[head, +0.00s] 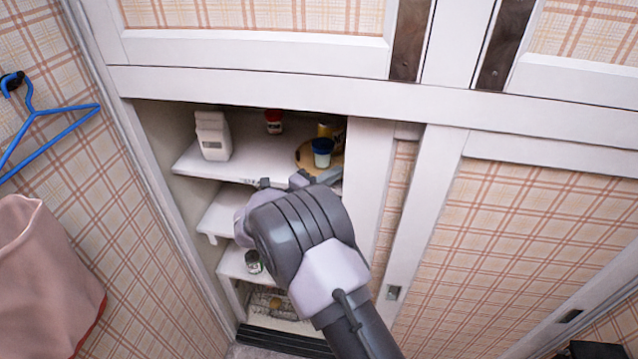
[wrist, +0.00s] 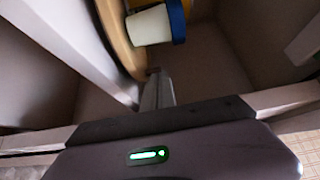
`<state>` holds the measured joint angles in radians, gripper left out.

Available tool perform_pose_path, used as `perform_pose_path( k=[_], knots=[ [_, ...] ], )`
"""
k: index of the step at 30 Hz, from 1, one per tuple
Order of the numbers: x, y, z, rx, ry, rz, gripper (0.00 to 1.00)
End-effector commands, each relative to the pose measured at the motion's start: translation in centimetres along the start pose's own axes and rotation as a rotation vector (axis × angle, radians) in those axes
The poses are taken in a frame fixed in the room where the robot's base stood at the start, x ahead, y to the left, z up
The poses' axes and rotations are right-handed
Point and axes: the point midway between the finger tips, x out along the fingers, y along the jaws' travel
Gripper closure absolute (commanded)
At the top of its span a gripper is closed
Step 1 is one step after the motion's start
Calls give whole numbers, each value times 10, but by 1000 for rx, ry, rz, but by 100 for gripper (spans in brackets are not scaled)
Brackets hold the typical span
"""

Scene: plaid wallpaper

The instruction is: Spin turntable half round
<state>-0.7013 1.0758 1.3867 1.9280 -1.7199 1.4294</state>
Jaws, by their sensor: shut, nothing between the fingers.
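The turntable (head: 303,155) is a round tan wooden disc on the top shelf of the open cabinet. A cup with a blue top (head: 322,152) and a gold can (head: 328,130) stand on its right part. In the wrist view, the turntable's rim (wrist: 118,42) curves down the upper left, with the pale, blue-rimmed cup (wrist: 150,26) on it. My gripper (head: 316,178) is at the shelf's front, just before the turntable. My gripper's shut, empty fingers (wrist: 155,88) end close to the rim; I cannot tell whether they touch. My arm hides part of the shelf.
A white jug (head: 213,137) and a red-lidded jar (head: 273,121) stand left of the turntable. A sliding door panel (head: 362,185) bounds the opening closely on the right. Lower shelves (head: 216,222) lie below my gripper. A blue hanger (head: 48,112) hangs at far left.

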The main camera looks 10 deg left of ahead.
Motion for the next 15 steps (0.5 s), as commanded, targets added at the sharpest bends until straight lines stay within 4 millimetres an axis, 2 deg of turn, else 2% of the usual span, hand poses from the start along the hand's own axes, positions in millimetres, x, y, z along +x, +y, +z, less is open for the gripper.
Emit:
perform_pose_path(
  k=[3,6,15],
  knots=[
    [17,0,0,1,1,0,100],
    [26,0,0,0,1,0,100],
    [30,0,0,0,0,0,100]
  ],
)
